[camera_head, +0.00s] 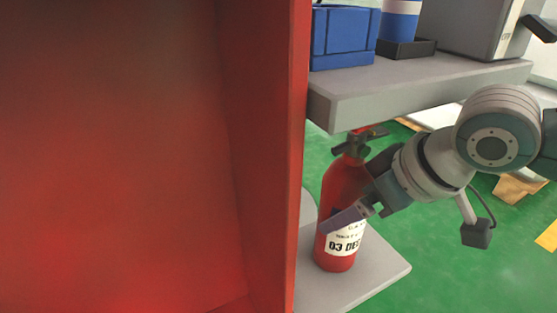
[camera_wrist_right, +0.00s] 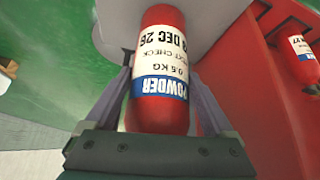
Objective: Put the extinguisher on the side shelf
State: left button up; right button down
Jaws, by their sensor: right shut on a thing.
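The red extinguisher (camera_head: 338,187) is upright in the head view, with a black valve on top and a white label. My right gripper (camera_head: 352,214) is shut on its body, with one finger across the front. In the right wrist view the gripper (camera_wrist_right: 160,78) has a finger on each side of the extinguisher (camera_wrist_right: 160,115). The grey lower side shelf (camera_head: 378,274) is directly under the extinguisher's base. The base looks at or very near the shelf surface; I cannot tell if it touches. My left gripper is not in view.
A large red cabinet (camera_head: 298,160) fills the left. A grey upper shelf (camera_head: 420,88) overhangs close to the valve and bears a blue box (camera_head: 342,36) and other items. Another red extinguisher (camera_wrist_right: 303,62) is in the cabinet. Green floor (camera_head: 440,270) lies right of the lower shelf.

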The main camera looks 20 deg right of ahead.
jog(key=shift+w+r, duration=0.1)
jog(key=shift+w, duration=0.05)
jog(key=shift+c, duration=0.9)
grip_release()
jog(key=shift+f, duration=0.2)
jog(key=shift+o, duration=0.9)
jog(key=a+p+v, duration=0.1)
jog(key=p+v, duration=0.3)
jog(key=v, duration=0.2)
jog(key=s+d+p, duration=0.4)
jog(key=s+p, duration=0.1)
jog(key=s, duration=0.6)
jog(key=s+a+r+m+g+h, duration=0.1)
jog(key=s+a+r+g, duration=0.1)
jog(key=s+a+r, duration=0.3)
jog(key=a, duration=0.4)
jog(key=shift+s+r+g+h, duration=0.3)
jog(key=shift+r+g, duration=0.1)
